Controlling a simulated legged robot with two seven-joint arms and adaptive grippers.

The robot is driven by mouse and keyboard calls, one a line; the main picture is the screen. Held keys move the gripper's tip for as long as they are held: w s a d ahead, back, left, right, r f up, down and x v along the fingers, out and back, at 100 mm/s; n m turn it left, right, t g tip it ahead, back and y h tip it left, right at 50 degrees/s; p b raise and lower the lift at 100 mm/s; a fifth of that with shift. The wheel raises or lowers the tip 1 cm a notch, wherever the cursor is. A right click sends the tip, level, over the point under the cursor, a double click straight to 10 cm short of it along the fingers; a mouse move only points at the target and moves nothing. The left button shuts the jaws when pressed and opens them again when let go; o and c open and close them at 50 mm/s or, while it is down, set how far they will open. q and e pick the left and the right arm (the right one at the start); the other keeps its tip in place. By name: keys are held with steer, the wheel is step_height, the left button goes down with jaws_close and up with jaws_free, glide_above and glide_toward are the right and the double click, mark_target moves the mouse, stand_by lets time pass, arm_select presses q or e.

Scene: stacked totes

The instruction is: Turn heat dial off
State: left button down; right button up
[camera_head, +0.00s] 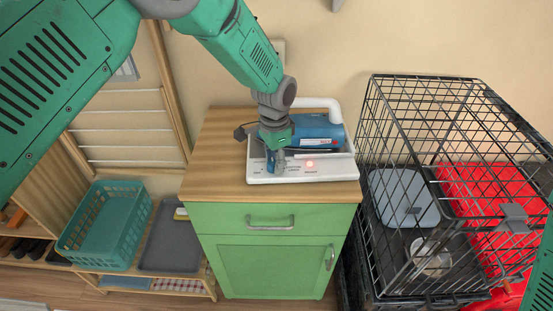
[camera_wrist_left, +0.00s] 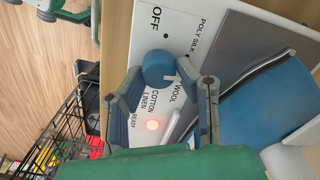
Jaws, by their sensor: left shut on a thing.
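The heat dial (camera_wrist_left: 158,65) is a round blue knob on a white panel (camera_wrist_left: 190,30), with a white mark on the side toward the printed WOOL. OFF is printed beyond it, next to a black dot. POLY SILK, COTTON LINEN and READY are also printed. My left gripper (camera_head: 277,160) reaches down onto the panel's left part. In the left wrist view its fingers (camera_wrist_left: 164,82) stand on either side of the dial, shut on it. In the head view the gripper mostly hides the dial. The red light (camera_head: 310,164) is lit. My right gripper is not seen.
A blue iron (camera_head: 318,127) rests on the white base (camera_head: 330,171), close to my gripper. The base stands on a wooden-topped green cabinet (camera_head: 225,150). A black wire cage (camera_head: 430,78) is at right, a teal basket (camera_head: 120,240) at left. The cabinet top's left part is clear.

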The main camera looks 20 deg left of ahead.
arm_select(q)
steer(key=n, duration=0.4)
steer(key=shift+s+f+n, duration=0.2)
steer(key=shift+s+n, duration=0.05)
steer(key=shift+n, duration=0.15)
steer(key=n+p, duration=0.1)
steer(key=n, duration=0.8)
steer(key=shift+s, duration=0.1)
steer(key=shift+n, duration=1.9)
steer(key=shift+d, duration=0.1)
steer(key=shift+r, duration=0.1)
steer(key=c, duration=1.2)
jaws_free()
steer(key=shift+w, duration=0.3)
steer(key=shift+d, duration=0.1)
